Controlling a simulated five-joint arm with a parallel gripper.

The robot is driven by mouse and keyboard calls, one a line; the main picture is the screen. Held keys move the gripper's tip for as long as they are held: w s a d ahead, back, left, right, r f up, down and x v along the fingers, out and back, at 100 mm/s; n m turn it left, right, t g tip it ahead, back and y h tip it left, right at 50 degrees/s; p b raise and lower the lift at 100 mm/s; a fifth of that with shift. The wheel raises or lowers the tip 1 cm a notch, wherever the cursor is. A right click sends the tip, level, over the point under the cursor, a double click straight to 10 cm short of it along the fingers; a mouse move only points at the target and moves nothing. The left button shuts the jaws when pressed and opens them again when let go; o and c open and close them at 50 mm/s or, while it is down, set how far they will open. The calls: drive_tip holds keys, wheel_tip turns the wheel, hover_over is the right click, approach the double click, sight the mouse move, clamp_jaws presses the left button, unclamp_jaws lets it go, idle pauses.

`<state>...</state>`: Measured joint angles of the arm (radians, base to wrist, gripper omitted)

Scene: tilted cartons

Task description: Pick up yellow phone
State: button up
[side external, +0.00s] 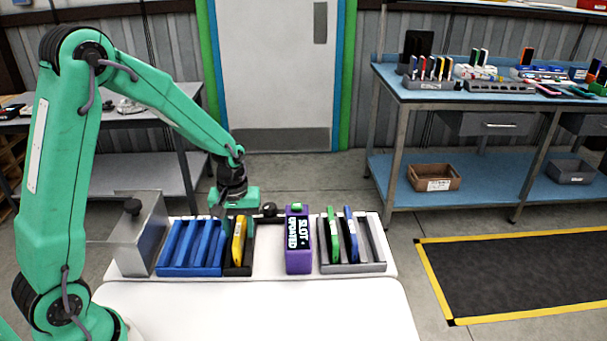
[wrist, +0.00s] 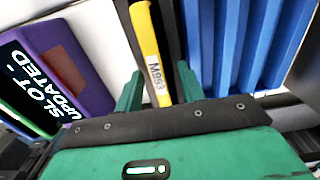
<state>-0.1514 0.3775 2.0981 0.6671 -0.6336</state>
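The yellow phone (side external: 239,241) stands on edge in a black rack (side external: 229,269) on the white table, beside the blue rack. In the wrist view the yellow phone (wrist: 150,52) shows its narrow edge with the label "M953". My gripper (side external: 235,211) is low over the phone's upper part in the side view. In the wrist view my gripper (wrist: 159,88) is open, with one green finger on each side of the phone's near end. Gaps show between the fingers and the phone. The phone's lowest part is hidden in the rack.
A blue slotted rack (side external: 191,247) is close on the left, with a grey metal box (side external: 138,235) beyond it. A purple block (side external: 298,241) with a "SLOT UPDATED" screen stands to the right. A grey rack (side external: 374,262) holds a green phone (side external: 333,233) and a blue phone (side external: 350,233).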

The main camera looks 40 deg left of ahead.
sight(239, 226)
drive_tip(key=shift+c, duration=0.5)
clamp_jaws()
drive_tip(key=shift+r, duration=0.1)
drive_tip(key=shift+r, duration=0.75)
wheel_tip(239, 226, up, 2)
drive_tip(key=shift+r, duration=0.2)
drive_tip(key=s+d+r, duration=0.4)
drive_tip(key=d+r, duration=0.3)
drive_tip(key=d, duration=0.3)
drive_tip(key=shift+s+d, duration=0.2)
drive_tip(key=shift+d, duration=0.2)
drive_tip(key=shift+w, duration=0.1)
